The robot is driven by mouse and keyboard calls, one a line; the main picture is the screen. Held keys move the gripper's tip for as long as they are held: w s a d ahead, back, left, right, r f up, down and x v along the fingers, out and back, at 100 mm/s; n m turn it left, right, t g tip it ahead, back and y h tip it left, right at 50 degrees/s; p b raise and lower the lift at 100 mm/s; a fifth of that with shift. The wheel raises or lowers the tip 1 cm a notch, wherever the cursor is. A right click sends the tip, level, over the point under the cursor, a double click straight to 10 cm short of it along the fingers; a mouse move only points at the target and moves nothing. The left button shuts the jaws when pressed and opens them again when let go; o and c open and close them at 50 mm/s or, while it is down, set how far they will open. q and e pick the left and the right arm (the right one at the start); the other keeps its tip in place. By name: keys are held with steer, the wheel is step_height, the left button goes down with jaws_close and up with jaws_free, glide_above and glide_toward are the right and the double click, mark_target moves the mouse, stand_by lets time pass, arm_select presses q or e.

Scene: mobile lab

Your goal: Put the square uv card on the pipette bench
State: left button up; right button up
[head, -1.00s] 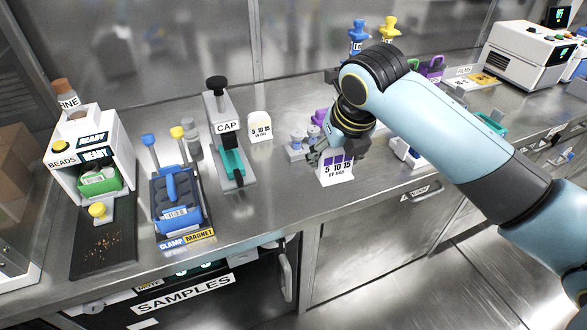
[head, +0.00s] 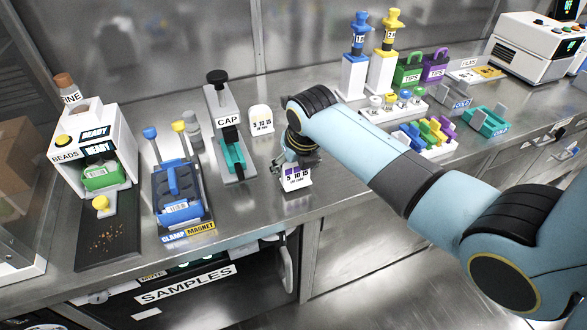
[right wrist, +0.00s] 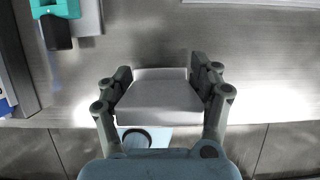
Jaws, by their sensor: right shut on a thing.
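The square uv card (head: 296,180), white with purple squares and "5 10 15" on its face, is in my right gripper (head: 288,160) over the steel worktop near its front edge. In the right wrist view, the two fingers of my right gripper (right wrist: 160,78) are shut on the sides of the pale card (right wrist: 158,100). Whether its lower edge touches the worktop I cannot tell. The pipettes, one blue (head: 359,38) and one yellow (head: 389,38), stand on white stands on the steel bench (head: 325,107) at the back. My left gripper is not in view.
A second, round-topped uv card (head: 261,119) stands behind the held one. The CAP press (head: 225,130), blue clamp device (head: 177,190) and BEADS machine (head: 95,150) are to the left. Racks with coloured parts (head: 428,137) stand right, behind my arm. Bare steel lies around the held card.

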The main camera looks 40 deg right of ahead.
steer(key=shift+f, duration=0.75)
steer(key=o, duration=1.2)
steer(key=shift+f, duration=0.1)
steer(key=shift+c, duration=0.2)
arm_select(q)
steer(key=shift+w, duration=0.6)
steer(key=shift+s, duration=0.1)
arm_select(e)
steer(key=shift+s+r, duration=0.1)
steer(key=shift+r, duration=0.35)
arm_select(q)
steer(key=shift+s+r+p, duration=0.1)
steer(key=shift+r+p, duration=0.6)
arm_select(e)
steer(key=v, duration=1.1)
steer(key=shift+s, duration=0.2)
steer(key=shift+r, duration=0.1)
